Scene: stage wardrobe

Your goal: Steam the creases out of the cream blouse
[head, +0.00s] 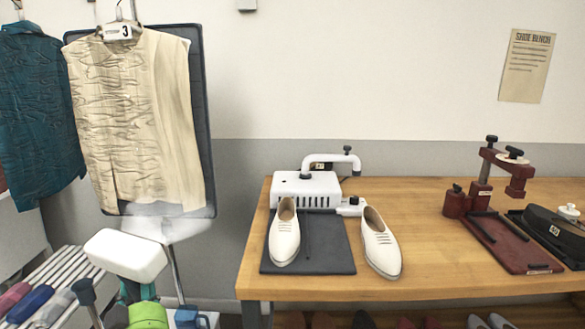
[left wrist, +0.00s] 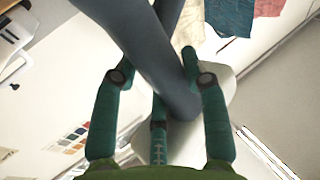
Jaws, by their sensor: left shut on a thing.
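The cream blouse (head: 130,120) hangs on a hanger with a tag marked 3, in front of a dark board (head: 200,110). Its left and middle parts are covered in creases; a strip along its right side looks smooth. My left gripper (head: 138,286) is shut on the white steamer head (head: 125,255), below the blouse's hem and apart from it. A pale plume of steam shows above the steamer head. In the left wrist view, the grey hose (left wrist: 140,45) crosses in front of my fingers and hides part of the steamer head (left wrist: 188,125). My right gripper is not in view.
A creased teal shirt (head: 38,115) hangs just left of the blouse. A slatted rack (head: 50,275) with rolled items is at lower left. A wooden bench (head: 420,225) on the right carries a white machine (head: 305,188), cream shoes (head: 380,245) and a red press (head: 495,235).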

